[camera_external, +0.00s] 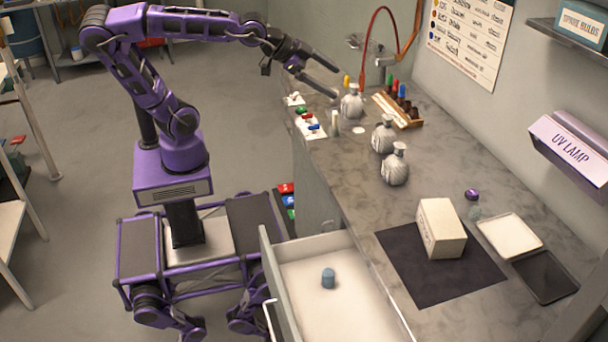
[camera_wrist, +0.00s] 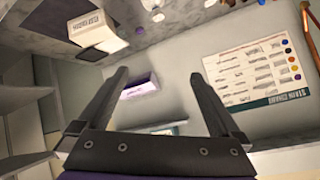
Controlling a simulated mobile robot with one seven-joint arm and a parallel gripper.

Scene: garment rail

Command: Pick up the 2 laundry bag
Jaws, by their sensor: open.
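Three grey, tied sack-like bags stand on the counter: a far one (camera_external: 352,102), a middle one (camera_external: 384,136) and a near one (camera_external: 395,167). I cannot read a number on any of them. My gripper (camera_external: 336,83) is open and empty, its fingers spread above the counter's far end, just up and left of the far bag and apart from it. In the wrist view my gripper (camera_wrist: 159,75) shows open with nothing between its fingers. Small pale shapes at that view's top edge may be bags, but are too small to tell.
A white box (camera_external: 440,228) sits on a dark mat (camera_external: 400,262). A purple UV lamp (camera_external: 570,150) juts from the wall.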

